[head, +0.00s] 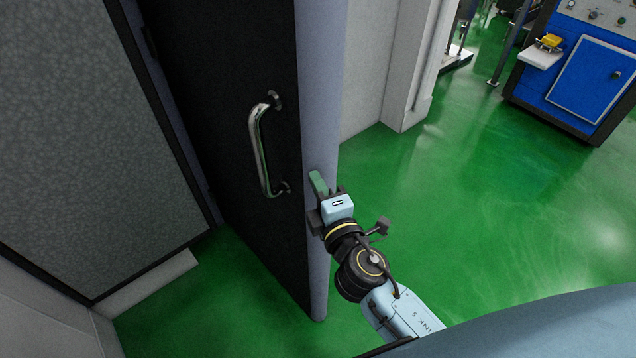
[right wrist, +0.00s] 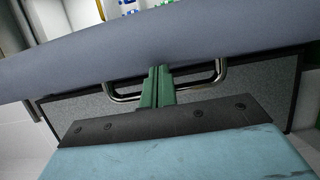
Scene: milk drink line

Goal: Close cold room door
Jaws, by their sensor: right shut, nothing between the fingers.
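The cold room door (head: 235,130) stands open, with a dark face, a pale grey-blue edge and a shiny metal bar handle (head: 262,145). My right gripper (head: 318,180) is shut and empty, its green fingers at the door's free edge, to the right of and below the handle. In the right wrist view the shut green fingers (right wrist: 157,85) point at the grey-blue door edge (right wrist: 190,55). A metal bar handle (right wrist: 218,82) shows behind them. I cannot tell whether the fingertips touch the door. My left gripper is out of view.
A grey speckled panel (head: 100,130) stands to the left of the door. A white wall with a pillar (head: 412,70) stands behind it. A blue machine (head: 590,85) is at the far right. The green floor (head: 500,210) on the right is clear.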

